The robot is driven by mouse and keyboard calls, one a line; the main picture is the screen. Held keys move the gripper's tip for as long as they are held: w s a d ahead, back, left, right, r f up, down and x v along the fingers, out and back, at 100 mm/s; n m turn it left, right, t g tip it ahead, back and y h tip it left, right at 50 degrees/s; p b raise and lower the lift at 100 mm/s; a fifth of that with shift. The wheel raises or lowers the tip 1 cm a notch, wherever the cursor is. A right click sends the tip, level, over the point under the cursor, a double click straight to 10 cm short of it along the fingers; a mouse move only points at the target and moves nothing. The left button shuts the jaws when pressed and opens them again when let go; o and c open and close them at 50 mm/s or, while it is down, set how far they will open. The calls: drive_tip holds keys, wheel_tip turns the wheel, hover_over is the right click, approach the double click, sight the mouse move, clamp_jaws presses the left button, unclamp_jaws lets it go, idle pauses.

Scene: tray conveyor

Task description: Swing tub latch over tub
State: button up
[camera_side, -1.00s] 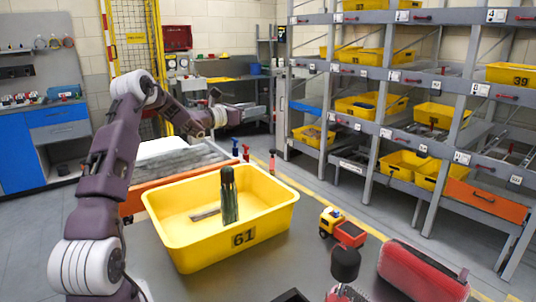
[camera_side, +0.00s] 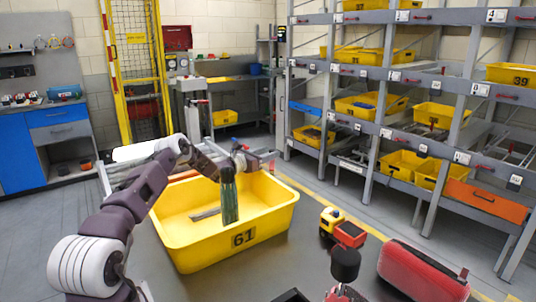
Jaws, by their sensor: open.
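The yellow tub (camera_side: 187,257) numbered 61 stands on the grey surface, open at the top. A tall green upright object (camera_side: 230,205) stands in or at the middle of it, and a dark flat piece (camera_side: 205,215) lies on its floor. My gripper (camera_side: 229,172) is over the tub's back part, at the top of the green object. It is open, and its fingers are small and hard to make out; I cannot tell if they touch the object. I cannot clearly pick out the tub latch.
A red case (camera_side: 422,272), a small yellow and red toy-like vehicle (camera_side: 340,227) and a black round-topped item (camera_side: 345,264) lie to the tub's right. Shelves with yellow bins (camera_side: 436,115) stand at the back right. The surface between tub and red case is partly clear.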

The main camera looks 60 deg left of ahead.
clamp_jaws()
idle(1.4)
